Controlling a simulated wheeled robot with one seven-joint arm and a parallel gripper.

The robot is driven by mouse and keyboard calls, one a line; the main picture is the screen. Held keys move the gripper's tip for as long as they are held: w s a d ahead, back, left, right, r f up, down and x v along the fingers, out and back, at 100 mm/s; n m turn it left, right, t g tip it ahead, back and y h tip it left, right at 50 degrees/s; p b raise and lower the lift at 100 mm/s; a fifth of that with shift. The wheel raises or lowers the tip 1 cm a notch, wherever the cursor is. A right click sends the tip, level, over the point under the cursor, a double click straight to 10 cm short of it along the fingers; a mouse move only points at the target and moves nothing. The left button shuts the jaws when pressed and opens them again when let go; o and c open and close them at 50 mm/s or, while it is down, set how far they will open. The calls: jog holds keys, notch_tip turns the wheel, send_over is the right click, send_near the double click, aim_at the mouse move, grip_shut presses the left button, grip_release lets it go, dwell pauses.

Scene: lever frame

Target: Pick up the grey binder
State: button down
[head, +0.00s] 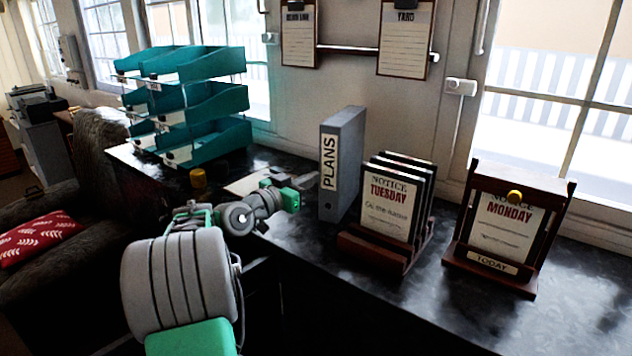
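The grey binder (351,163) stands upright on the dark counter (345,262), with a white spine label reading "PLANS" facing me. My gripper (308,180) is at the end of my grey and green arm, just left of the binder's lower part. It is small and partly hidden by my own wrist, so I cannot tell whether its fingers are apart or whether it touches the binder. The binder's bottom rests on the counter.
A wooden rack with notice boards (387,210) stands close to the binder's right. A "MONDAY" notice stand (500,225) is farther right. Teal stacked trays (190,100) stand at the left back. A wall with clipboards (405,38) and windows lies behind.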

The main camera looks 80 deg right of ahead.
notch_tip(320, 180, up, 10)
jog(key=b, duration=0.1)
jog(key=shift+f, duration=0.15)
jog(key=shift+c, duration=2.2)
grip_release()
